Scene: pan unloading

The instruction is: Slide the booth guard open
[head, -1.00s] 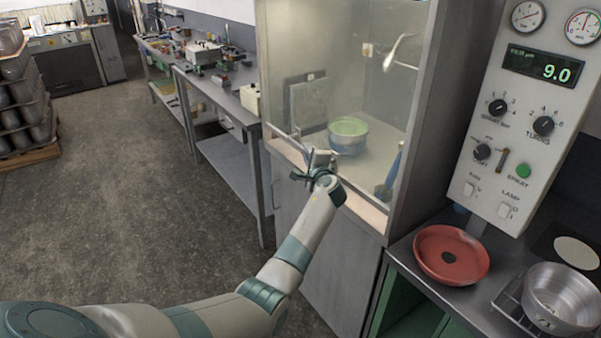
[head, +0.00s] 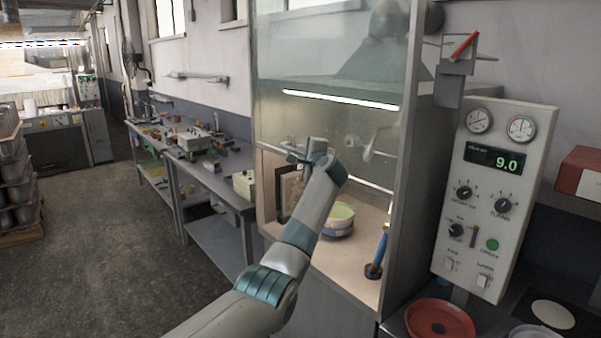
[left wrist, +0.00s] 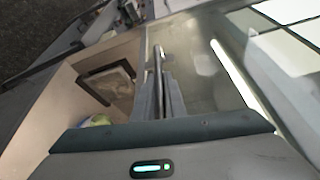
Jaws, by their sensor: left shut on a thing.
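The booth guard (head: 285,118) is a clear pane across the upper front of the spray booth in the head view. Its lower edge is raised, and the booth opening below it is clear. My left gripper (head: 303,153) is at this lower edge, shut on the guard's handle bar. In the left wrist view, the fingers of the gripper (left wrist: 166,95) close around the thin bar (left wrist: 157,58), with the guard's glass (left wrist: 205,65) to the right. My forearm hides part of the pane and opening. My right gripper is out of view.
Inside the booth stand a green-and-blue bowl (head: 340,217) and a blue tool (head: 380,252). A control panel (head: 497,190) is right of the booth, above a red dish (head: 440,322). A cluttered workbench (head: 205,170) stands left; the floor (head: 110,220) there is open.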

